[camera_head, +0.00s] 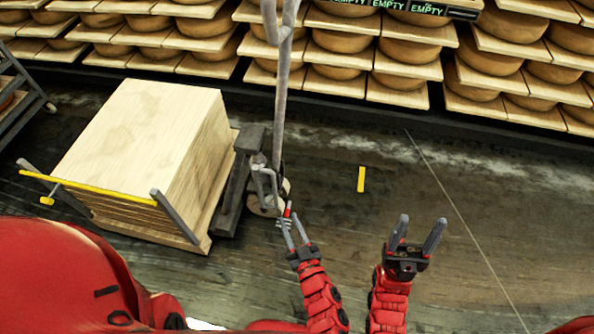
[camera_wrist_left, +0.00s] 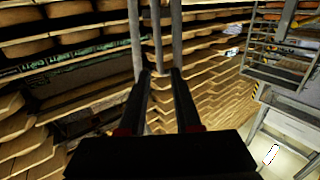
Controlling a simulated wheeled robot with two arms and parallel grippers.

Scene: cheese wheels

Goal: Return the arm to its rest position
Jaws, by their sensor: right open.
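My left gripper (camera_head: 290,220) is at the lower middle of the head view, in front of the foot of a grey metal pole. Its two fingers are apart, and I see nothing held between them. In the left wrist view the two dark fingers (camera_wrist_left: 161,73) point at upright grey bars (camera_wrist_left: 156,35); whether they touch cannot be told. My right gripper (camera_head: 417,228) is to the right, with its fingers spread and empty above the dark floor. Both red forearms reach up from the bottom edge.
A pale wooden stack (camera_head: 135,135) with a yellow bar stands on the left, beside the grey pole (camera_head: 282,100). Shelves of cheese wheels (camera_head: 340,40) line the back.

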